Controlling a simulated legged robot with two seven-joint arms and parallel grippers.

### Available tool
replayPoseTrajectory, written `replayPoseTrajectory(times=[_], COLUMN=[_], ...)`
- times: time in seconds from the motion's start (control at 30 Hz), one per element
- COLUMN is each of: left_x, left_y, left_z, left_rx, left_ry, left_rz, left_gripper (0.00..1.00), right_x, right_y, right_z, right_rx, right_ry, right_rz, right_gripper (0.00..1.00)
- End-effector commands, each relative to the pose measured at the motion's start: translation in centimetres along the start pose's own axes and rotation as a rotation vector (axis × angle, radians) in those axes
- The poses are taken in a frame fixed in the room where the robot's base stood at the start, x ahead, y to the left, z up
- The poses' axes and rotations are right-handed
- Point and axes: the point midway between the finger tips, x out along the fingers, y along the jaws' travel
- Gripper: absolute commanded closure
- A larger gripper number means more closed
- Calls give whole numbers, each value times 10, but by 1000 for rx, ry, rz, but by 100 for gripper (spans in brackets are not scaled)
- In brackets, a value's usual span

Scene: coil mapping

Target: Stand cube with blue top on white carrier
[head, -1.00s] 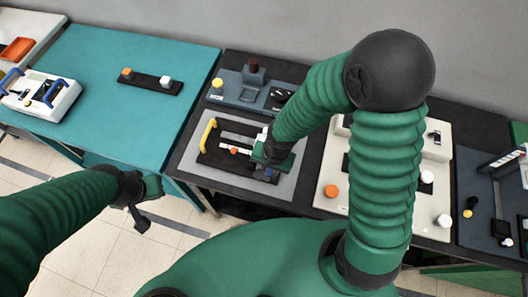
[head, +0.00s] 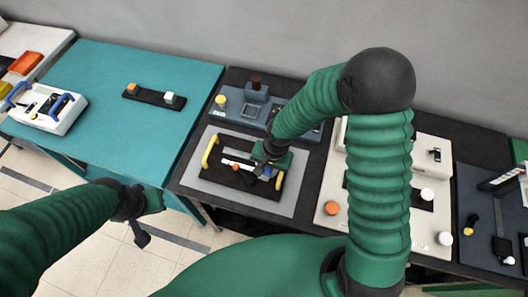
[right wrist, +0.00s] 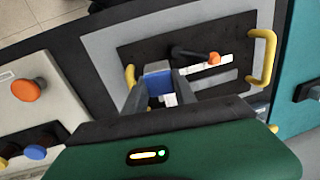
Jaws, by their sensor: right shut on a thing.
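My right gripper (right wrist: 158,92) is shut on a cube with a blue top (right wrist: 157,82), whose blue face shows between the fingers in the right wrist view. In the head view the blue (head: 266,172) is a small patch below the right gripper (head: 268,168), over the black plate. The white carrier appears to be the white strip (head: 238,163) on that plate; it also shows in the right wrist view (right wrist: 226,60), partly covered by a dark lever with an orange tip (right wrist: 214,58). Whether the cube touches anything below is hidden. My left gripper (head: 142,225) hangs at the table's front, its jaws unclear.
Yellow handles (head: 210,151) flank the black plate (head: 225,176) on a grey mat (head: 262,203). A dark blue-grey unit (head: 235,103) stands behind it. A cream panel (head: 328,228) with knobs is to the right.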

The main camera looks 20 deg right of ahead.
Motion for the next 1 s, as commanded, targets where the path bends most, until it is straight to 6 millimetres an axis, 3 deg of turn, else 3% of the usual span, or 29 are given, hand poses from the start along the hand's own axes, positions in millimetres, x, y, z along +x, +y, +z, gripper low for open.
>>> replayPoseTrajectory(times=[0.2,0.47,0.67,1.0], left_x=[-13,-21,-33,-27], left_y=[0,0,0,0], left_z=[-3,-5,-8,-6], left_rx=[0,0,0,0], left_ry=[0,0,0,0], left_rz=[0,0,0,0], left_gripper=[100,100,100,100], right_x=[5,10,40,47], right_y=[-19,-32,-27,-26], right_z=[-42,-73,-71,-71], right_rx=[1,2,-2,-1], right_ry=[0,1,-1,0], right_rz=[-2,-2,0,-1], right_gripper=[100,100,100,100])
